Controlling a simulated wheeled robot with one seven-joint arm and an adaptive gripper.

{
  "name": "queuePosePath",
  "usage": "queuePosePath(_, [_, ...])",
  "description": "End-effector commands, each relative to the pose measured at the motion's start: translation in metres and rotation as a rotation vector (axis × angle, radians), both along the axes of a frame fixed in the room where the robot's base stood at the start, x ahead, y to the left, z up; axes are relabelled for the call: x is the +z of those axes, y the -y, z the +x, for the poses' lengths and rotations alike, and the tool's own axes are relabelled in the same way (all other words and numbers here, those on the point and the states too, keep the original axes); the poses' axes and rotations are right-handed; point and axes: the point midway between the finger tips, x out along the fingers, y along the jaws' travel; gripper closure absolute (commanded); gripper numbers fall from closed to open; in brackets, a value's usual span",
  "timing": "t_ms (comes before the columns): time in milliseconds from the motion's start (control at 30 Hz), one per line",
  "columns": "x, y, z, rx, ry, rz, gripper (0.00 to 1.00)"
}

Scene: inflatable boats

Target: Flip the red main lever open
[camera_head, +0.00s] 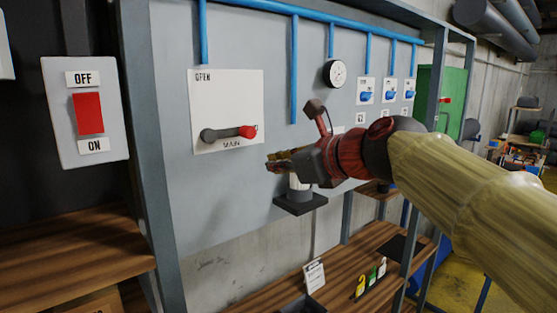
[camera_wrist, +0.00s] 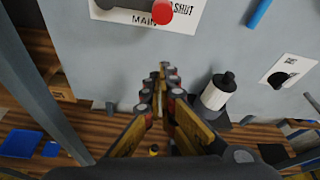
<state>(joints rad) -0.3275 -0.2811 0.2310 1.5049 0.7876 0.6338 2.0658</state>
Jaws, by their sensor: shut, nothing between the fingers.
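The main lever has a red knob (camera_head: 248,132) on a dark grey bar, mounted on a white plate (camera_head: 228,85) marked OPEN at top left and MAIN below. The bar lies about level, with its grey pivot at the left and the red knob at the right. In the wrist view the red knob (camera_wrist: 159,13) is at the top edge, beside the word SHUT. My gripper (camera_head: 270,163) is shut and empty, below and to the right of the knob, apart from it. In the wrist view my gripper (camera_wrist: 162,72) points toward the panel, its fingertips together below the plate.
A white cylinder with a dark cap (camera_wrist: 218,91) stands on a small black shelf (camera_head: 300,203) close beside my gripper. Blue pipes (camera_head: 294,70), a round gauge (camera_head: 335,73) and small blue valves (camera_head: 365,96) are on the panel. A wooden bench (camera_head: 345,265) runs below.

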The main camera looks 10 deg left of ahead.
Motion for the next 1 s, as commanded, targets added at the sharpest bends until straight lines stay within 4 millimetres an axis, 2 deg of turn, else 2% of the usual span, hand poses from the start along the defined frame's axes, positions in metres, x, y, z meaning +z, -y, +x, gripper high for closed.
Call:
queuePosePath(333, [-0.023,-0.047,0.046,0.002,-0.002,-0.001,1.0])
queuePosePath(400, [-0.005,-0.047,0.042,0.001,0.003,0.002,1.0])
queuePosePath(600, [0.013,-0.05,0.039,0.0,0.001,0.001,1.0])
queuePosePath(1000, [0.017,-0.05,0.038,0.0,0.0,0.0,1.0])
